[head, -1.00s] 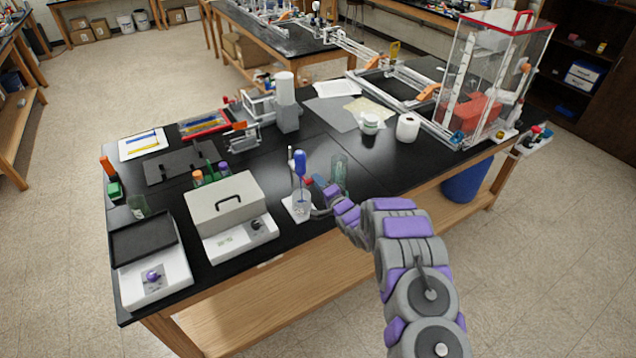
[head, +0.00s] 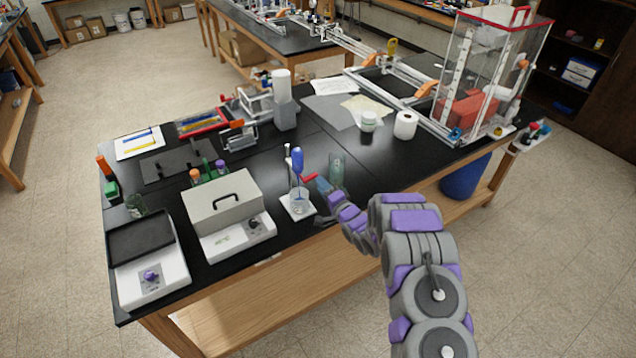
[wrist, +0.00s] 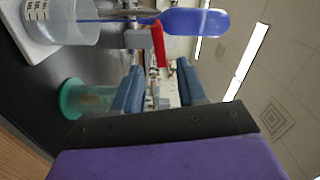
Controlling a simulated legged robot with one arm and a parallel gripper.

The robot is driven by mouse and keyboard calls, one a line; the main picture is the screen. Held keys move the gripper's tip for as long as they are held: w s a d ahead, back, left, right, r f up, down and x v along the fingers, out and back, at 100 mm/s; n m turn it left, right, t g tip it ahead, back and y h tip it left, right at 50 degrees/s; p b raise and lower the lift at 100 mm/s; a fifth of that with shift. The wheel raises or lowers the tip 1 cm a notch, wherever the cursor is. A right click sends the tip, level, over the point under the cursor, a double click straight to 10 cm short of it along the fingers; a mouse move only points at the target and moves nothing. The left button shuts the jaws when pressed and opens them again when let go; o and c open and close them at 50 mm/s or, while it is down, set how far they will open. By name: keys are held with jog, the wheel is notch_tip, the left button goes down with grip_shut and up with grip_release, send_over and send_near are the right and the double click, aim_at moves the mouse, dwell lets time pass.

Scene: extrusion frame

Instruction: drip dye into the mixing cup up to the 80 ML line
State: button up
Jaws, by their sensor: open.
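The clear mixing cup (head: 299,203) stands on a white base; in the wrist view the cup (wrist: 62,22) shows dark graduation marks at the upper left. I cannot read its level. A dropper with a blue bulb (head: 297,160) is held upright over the cup by a stand; the blue bulb (wrist: 195,21) also shows in the wrist view. A red lever (wrist: 158,44) sits beside the dropper stem. My gripper (wrist: 161,72) is open and empty, with the red lever just beyond its fingertips, in line with the gap. In the head view my gripper (head: 322,184) is right of the dropper.
A greenish clear beaker (head: 337,170) stands close behind my gripper. A grey-lidded instrument (head: 222,205) is left of the cup, with coloured-cap tubes (head: 208,172) behind it. A white roll (head: 405,125) and a jar (head: 368,120) stand at the right.

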jog(key=v, duration=1.3)
jog(key=shift+s+d+b, duration=0.2)
jog(key=shift+d+b, duration=0.05)
jog(key=shift+b, duration=0.2)
jog(key=s+d+r+n+g+h+b, duration=0.2)
jog(key=s+d+g+h+b, duration=0.1)
jog(key=d+h, duration=0.25)
jog(key=s+d+r+n+g+h+b, duration=0.2)
jog(key=d+g+h+b, duration=0.15)
jog(key=d, duration=0.35)
jog(key=s+a+r+n+g+b, duration=0.1)
jog(key=s+g+b, duration=0.1)
jog(key=s, duration=1.2)
jog(key=s+a+r+n+g+b, duration=0.1)
jog(key=s+g, duration=0.4)
jog(key=s, duration=1)
jog(key=s+a+r+n+g+h+b, duration=0.1)
jog(key=s+a+r+n+g+b, duration=0.1)
jog(key=s, duration=1.2)
jog(key=shift+s+r+n+g+b, duration=0.35)
jog(key=shift+g+b, duration=0.3)
jog(key=shift+b, duration=0.35)
jog(key=shift+w, duration=0.15)
